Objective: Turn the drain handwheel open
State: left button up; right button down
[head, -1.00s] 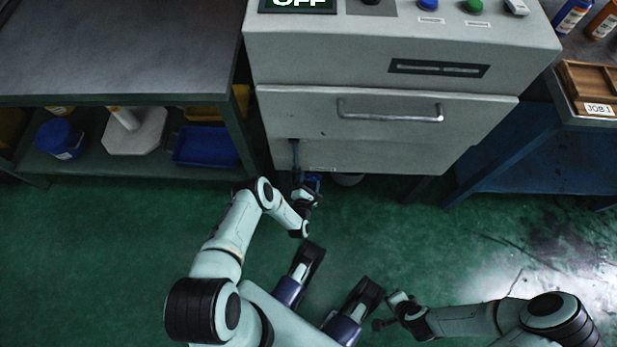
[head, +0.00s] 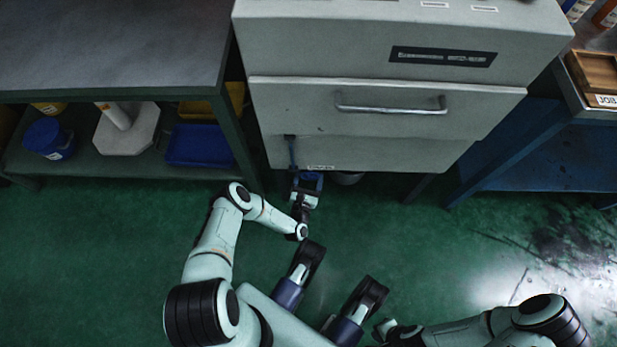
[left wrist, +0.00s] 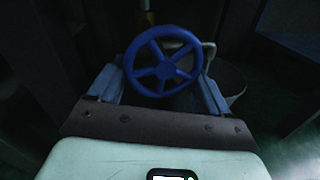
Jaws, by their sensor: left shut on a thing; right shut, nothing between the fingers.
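The blue drain handwheel (left wrist: 165,62) has a round rim and several spokes. It faces the camera in the left wrist view. In the head view only a bit of its blue (head: 313,179) shows under the front of the grey machine, the rest hidden by my gripper. My left gripper (left wrist: 160,80) has one finger on each side of the rim and is shut on the handwheel. It also shows in the head view (head: 306,186), just below the machine's lower edge. My right gripper (head: 384,330) is low in the head view, partly cut off by the frame, shut and empty, far from the wheel.
The grey machine (head: 385,150) with a handled drawer stands over the wheel. A round pail (head: 348,179) is beside the wheel, under the machine. A steel bench (head: 110,45) with a loaded shelf stands left, a blue cabinet (head: 560,150) right. Green floor (head: 90,240) is clear.

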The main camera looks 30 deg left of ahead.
pick_arm(q)
jog(key=shift+w+d+r, duration=0.1)
jog(key=shift+d, duration=0.1)
dwell(0.3)
jog(key=o, duration=0.8)
jog(key=shift+c, duration=0.2)
jog(key=shift+a, duration=0.1)
pick_arm(e)
jog(key=shift+s, duration=0.15)
